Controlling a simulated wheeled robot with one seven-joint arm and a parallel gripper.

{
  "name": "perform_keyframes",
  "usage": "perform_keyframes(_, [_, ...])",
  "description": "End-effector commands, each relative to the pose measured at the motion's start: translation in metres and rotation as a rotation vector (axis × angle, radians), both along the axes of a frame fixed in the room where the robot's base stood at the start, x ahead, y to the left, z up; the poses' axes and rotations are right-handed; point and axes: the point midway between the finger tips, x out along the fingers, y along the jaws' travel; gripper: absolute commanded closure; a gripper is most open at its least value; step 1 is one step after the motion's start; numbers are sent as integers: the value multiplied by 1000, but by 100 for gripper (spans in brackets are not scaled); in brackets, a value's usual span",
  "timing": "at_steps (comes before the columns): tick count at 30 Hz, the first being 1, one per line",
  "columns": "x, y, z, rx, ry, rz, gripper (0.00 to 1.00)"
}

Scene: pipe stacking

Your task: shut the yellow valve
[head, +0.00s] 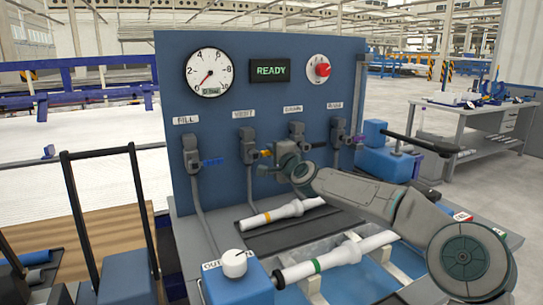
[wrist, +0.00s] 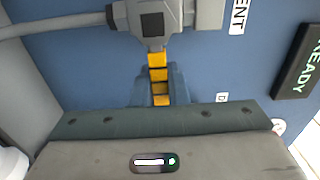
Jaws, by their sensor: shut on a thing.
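The yellow valve is the one under the VENT label; its grey body (head: 248,147) is on the blue panel, and it fills the top of the wrist view (wrist: 152,22). Its yellow handle (wrist: 158,60) sticks out sideways to the right on the panel, across the line of its pipe. In the head view only a small bit of the handle (head: 266,153) shows beside my wrist. My gripper (wrist: 157,88) is shut on the yellow handle, with a finger on each side of it. My gripper (head: 269,164) is mostly hidden behind my wrist in the head view.
A FILL valve with a blue handle (head: 212,162) is at the left, a DRAIN valve (head: 296,131) close right of my gripper, and a WASH valve with a purple handle (head: 358,138) beyond. A gauge (head: 207,72) and red button (head: 318,68) are above. White pipes (head: 283,213) lie below my arm.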

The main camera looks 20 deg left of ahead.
Motion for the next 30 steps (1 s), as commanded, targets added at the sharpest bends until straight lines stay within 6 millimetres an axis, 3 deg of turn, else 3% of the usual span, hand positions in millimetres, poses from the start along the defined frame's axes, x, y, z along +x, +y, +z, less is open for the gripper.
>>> perform_keyframes(17, [0,0,-3,25,30,1,100])
perform_keyframes(18, [0,0,-3,25,30,1,84])
perform_keyframes(20, [0,0,-3,25,30,1,67])
perform_keyframes(30, [-1,-1,-2,23,26,0,65])
